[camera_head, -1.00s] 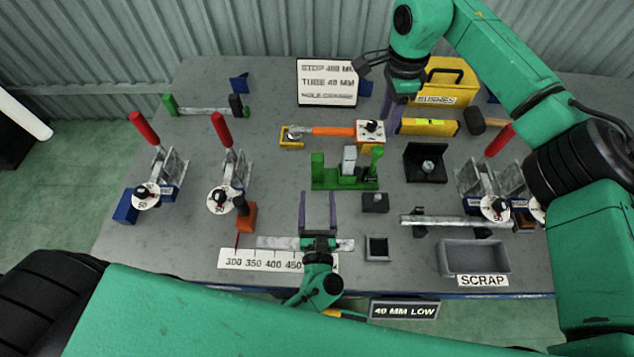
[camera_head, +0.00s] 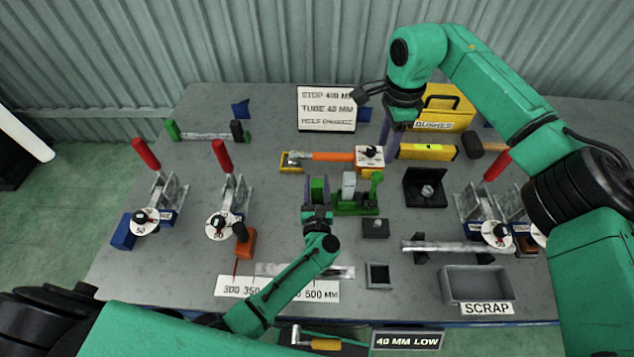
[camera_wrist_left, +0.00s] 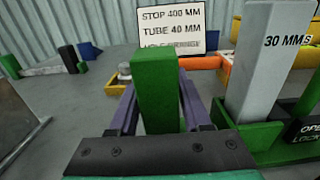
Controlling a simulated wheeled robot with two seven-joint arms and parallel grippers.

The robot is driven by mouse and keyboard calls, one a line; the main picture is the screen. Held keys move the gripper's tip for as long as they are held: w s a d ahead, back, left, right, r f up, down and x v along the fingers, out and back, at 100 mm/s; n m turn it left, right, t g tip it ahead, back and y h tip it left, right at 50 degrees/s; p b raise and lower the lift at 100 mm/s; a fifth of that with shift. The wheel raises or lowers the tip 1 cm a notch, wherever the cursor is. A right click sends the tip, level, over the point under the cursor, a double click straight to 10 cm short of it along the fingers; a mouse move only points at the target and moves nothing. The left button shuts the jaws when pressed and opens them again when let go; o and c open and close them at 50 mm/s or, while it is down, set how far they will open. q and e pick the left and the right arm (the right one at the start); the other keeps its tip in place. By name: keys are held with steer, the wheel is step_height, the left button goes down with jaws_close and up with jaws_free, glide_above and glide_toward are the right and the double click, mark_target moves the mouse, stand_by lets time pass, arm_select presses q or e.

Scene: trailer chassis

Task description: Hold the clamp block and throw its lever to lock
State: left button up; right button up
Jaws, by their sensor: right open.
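The green clamp block (camera_head: 352,210) stands mid-table, with a green post (camera_head: 318,188) at its left end and a grey upright piece (camera_head: 349,185) in its middle. The green lever (camera_head: 376,186) stands upright at its right end. My left gripper (camera_head: 316,190) has its fingers on either side of the post; in the left wrist view the post (camera_wrist_left: 157,90) stands between them, and I cannot tell if they touch it. The wrist view shows a black OPEN/LOCK label (camera_wrist_left: 309,132). My right gripper (camera_head: 389,128) is open and empty, behind and above the block.
An orange-handled tool (camera_head: 330,156) and a yellow box (camera_head: 427,152) lie behind the block. A black tray (camera_head: 425,187) is at its right, and a small dark block (camera_head: 375,228) in front. Red-handled clamps (camera_head: 222,157) stand left. A scrap bin (camera_head: 478,283) is front right.

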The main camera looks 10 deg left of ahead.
arm_select(q)
jaws_close()
stand_by(1.1)
arm_select(e)
steer(key=shift+a, duration=0.1)
steer(key=c, duration=0.5)
steer(key=shift+s+a, duration=0.3)
jaws_close()
steer(key=s+a+f+m+t+h, duration=0.2)
steer(key=s+a+m+t+h, duration=0.3)
steer(key=s+m, duration=0.5)
steer(key=shift+s+a+t, duration=1.2)
steer(key=shift+s+a, duration=0.05)
steer(key=shift+a, duration=0.2)
